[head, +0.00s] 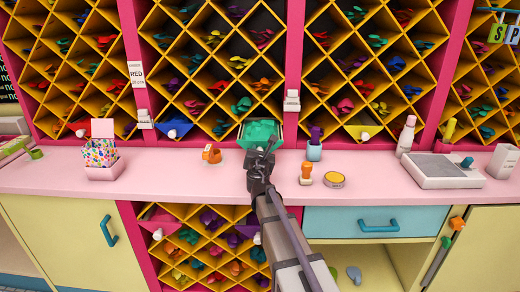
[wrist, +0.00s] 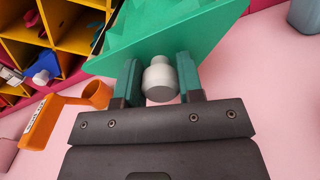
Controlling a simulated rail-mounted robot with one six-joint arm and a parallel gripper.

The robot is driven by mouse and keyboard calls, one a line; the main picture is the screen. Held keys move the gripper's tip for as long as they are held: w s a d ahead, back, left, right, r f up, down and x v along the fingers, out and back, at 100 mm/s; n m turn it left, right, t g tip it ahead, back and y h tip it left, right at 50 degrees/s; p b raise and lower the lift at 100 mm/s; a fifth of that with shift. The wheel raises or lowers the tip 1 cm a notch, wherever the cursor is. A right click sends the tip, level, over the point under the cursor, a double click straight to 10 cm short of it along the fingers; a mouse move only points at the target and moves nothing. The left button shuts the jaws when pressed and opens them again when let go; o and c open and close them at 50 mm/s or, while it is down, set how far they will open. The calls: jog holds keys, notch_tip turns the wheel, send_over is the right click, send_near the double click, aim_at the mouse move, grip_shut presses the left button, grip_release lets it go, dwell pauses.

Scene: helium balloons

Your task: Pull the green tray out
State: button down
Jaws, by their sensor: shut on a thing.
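The green tray (head: 260,130) is at the bottom edge of the yellow diamond rack, in the middle of the head view, and juts out over the pink counter. In the wrist view its sloped green front (wrist: 190,35) fills the top. Its white knob (wrist: 160,80) sits between my fingers. My gripper (head: 260,148) is at the front of the tray, with its green-padded fingers (wrist: 160,75) shut on the knob. The back of the tray and how far it still sits in its cell are hidden.
A wooden stamp (head: 306,174) and a yellow tin (head: 333,180) lie nearer. The pink counter (head: 185,182) is bare at front left.

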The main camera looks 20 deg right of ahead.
jog(key=c, duration=0.8)
grip_release()
jog(key=shift+o, duration=0.2)
jog(key=v, duration=1)
jog(key=shift+s+a, duration=0.1)
jog(key=shift+s, duration=0.3)
